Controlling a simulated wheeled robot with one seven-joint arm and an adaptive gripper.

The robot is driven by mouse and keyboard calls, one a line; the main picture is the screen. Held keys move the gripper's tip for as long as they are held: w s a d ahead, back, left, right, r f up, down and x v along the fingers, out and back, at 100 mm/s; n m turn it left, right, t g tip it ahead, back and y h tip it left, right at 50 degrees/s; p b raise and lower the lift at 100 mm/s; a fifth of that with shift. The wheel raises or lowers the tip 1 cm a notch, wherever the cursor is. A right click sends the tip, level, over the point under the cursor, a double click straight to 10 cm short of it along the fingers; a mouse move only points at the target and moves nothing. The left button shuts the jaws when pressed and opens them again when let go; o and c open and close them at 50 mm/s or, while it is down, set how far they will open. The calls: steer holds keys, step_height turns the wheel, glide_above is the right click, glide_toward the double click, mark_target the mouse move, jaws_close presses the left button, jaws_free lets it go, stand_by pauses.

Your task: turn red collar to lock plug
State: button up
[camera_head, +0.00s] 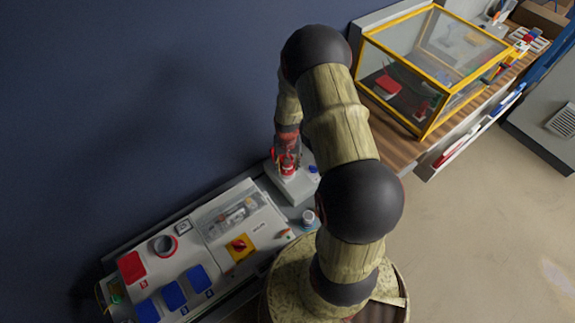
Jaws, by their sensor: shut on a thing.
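My gripper (287,155) points down at the grey socket box (297,187), near the middle of the picture. It is shut on the red collar (288,170), which stands on top of that box. The plug itself is mostly hidden by my gripper and the collar. I cannot tell from here how far the collar is turned.
A grey panel (215,222) with blue and red covers and a red-yellow switch (239,247) lies to the lower left. A small round knob (308,217) sits near the box. A yellow-framed clear case (428,133) stands on a wooden bench (398,148) at the upper right.

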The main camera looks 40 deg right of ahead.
steer(key=o, duration=1.1)
steer(key=shift+o, duration=0.3)
steer(key=shift+n, duration=0.3)
